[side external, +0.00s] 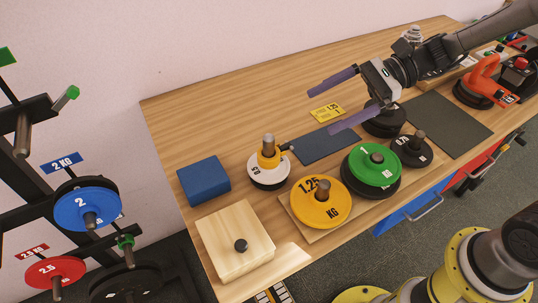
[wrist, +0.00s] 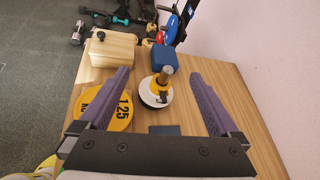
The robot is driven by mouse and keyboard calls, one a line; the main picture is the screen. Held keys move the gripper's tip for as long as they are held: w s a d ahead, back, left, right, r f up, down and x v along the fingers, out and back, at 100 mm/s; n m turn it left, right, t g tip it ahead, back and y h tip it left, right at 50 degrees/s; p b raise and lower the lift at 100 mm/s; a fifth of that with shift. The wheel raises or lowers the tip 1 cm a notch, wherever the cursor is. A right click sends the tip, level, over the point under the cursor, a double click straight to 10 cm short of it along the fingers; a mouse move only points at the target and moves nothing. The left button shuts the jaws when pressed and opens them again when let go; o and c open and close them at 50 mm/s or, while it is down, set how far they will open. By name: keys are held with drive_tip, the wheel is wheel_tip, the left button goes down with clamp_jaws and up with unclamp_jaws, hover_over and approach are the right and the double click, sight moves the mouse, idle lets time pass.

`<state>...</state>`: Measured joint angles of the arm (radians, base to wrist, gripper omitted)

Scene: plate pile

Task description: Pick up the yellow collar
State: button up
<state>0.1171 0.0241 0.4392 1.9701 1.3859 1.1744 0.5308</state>
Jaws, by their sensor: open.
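The yellow collar (side external: 268,159) sits around an upright metal post, on top of a white plate (side external: 269,176) with a dark plate under it. In the wrist view the yellow collar (wrist: 163,81) shows between my two fingers, farther ahead of them. My gripper (side external: 330,103) has two purple fingers spread wide and empty. It is above the table, up and to the right of the collar in the side view, clear of it. In the wrist view my gripper's fingers (wrist: 161,72) stand either side of the post.
A yellow 1.25 plate (side external: 320,205) and a green plate (side external: 376,163) are on posts near the collar. A blue block (side external: 204,181) and a wooden box (side external: 236,238) stand at the left. Dark mats (side external: 327,144) lie on the table. A weight rack stands beyond the table's left edge.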

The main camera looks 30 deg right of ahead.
sight(274, 150)
wheel_tip(274, 150, down, 8)
drive_tip(key=w+d+m, duration=0.1)
drive_tip(key=w+m, duration=0.2)
drive_tip(key=x, duration=0.7)
drive_tip(key=shift+a, duration=0.35)
drive_tip(key=shift+x, duration=2.7)
drive_tip(key=shift+w+d+f, duration=0.1)
drive_tip(key=shift+d+f, duration=0.05)
drive_tip(key=shift+f, duration=0.05)
drive_tip(key=c, duration=1.5)
wheel_tip(274, 150, up, 10)
